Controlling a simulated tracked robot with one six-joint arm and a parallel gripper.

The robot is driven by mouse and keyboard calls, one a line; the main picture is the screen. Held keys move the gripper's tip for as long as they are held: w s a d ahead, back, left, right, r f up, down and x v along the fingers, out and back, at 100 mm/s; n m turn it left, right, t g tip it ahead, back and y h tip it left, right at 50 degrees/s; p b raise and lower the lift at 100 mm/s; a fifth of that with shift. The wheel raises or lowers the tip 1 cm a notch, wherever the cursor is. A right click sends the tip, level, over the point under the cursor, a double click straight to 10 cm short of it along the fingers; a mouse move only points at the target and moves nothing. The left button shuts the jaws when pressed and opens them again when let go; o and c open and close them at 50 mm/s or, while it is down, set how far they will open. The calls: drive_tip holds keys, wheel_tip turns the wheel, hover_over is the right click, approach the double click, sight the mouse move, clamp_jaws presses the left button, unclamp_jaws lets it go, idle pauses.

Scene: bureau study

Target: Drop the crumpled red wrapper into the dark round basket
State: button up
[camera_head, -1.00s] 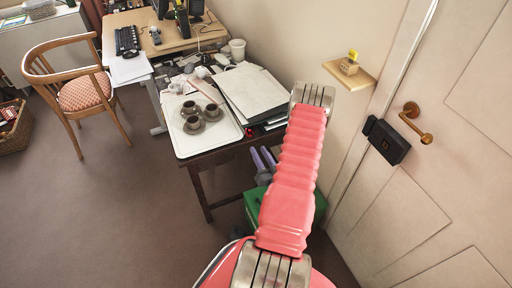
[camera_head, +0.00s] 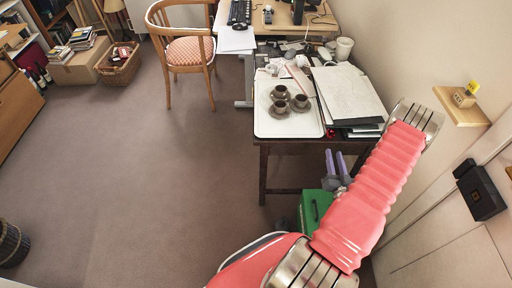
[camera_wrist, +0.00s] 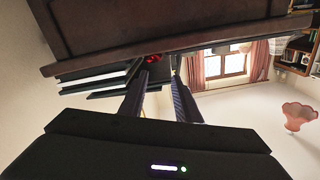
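The crumpled red wrapper (camera_head: 330,133) lies at the table's front edge beside the dark folders. It also shows as a small red patch by the fingertips in the wrist view (camera_wrist: 153,58), which is upside down. My gripper (camera_head: 335,153) is in front of the table edge, its two fingers apart and pointing at the wrapper. In the wrist view my gripper (camera_wrist: 161,78) is open, with clear space between the fingers. I cannot tell whether a finger touches the wrapper. The dark round basket (camera_head: 12,245) stands on the floor at the lower left, partly cut off.
The side table (camera_head: 290,150) bears a white tray (camera_head: 273,125) with brown cups, and large folders (camera_head: 350,95). A green box (camera_head: 312,207) stands below. A chair (camera_head: 185,52) stands behind. The carpet (camera_head: 130,165) between table and basket is clear.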

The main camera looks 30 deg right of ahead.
drive_tip(key=w+a+r+n+g+y, duration=0.15)
drive_tip(key=w+r+n+y, duration=0.3)
drive_tip(key=w+r, duration=0.75)
drive_tip(key=w+a+r+n+g, duration=0.1)
drive_tip(key=w+a+r+g, duration=0.15)
drive_tip(key=a+r, duration=0.65)
drive_tip(key=w+a+r+n+g, duration=0.2)
drive_tip(key=w+a+r, duration=0.1)
drive_tip(key=a+r, duration=0.6)
drive_tip(key=s+a+r+n+g+y, duration=0.1)
drive_tip(key=s+a+r, duration=0.3)
drive_tip(key=s+a, duration=0.6)
drive_tip(key=s+a+r+n+g+y, duration=0.1)
drive_tip(key=s+a+r+g+y, duration=0.2)
drive_tip(key=s+a, duration=0.8)
drive_tip(key=a+y, duration=0.1)
drive_tip(key=a, duration=0.2)
drive_tip(key=shift+s+r+n, duration=0.2)
drive_tip(key=shift+r+n, duration=0.15)
drive_tip(key=shift+r, duration=0.05)
